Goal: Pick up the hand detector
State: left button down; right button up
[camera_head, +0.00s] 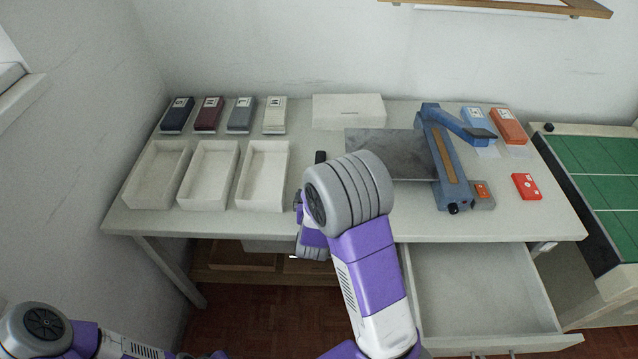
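A small black upright object (320,156) stands on the table just behind my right arm. It may be the top of the hand detector, but its lower part is hidden by the arm, so I cannot tell. My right arm reaches up over the table's front edge. Its gripper is mostly hidden behind the arm, with only a dark bit (298,201) showing beside the right white tray. I cannot see whether it holds anything. My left arm is low at the bottom left, away from the table, and its gripper is out of the picture.
Three empty white trays (208,207) stand at the left of the table, with several labelled packs (209,114) behind them. An empty drawer (475,290) is open below.

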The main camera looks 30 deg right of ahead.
jog(key=shift+c, duration=0.5)
jog(key=c, duration=1.1)
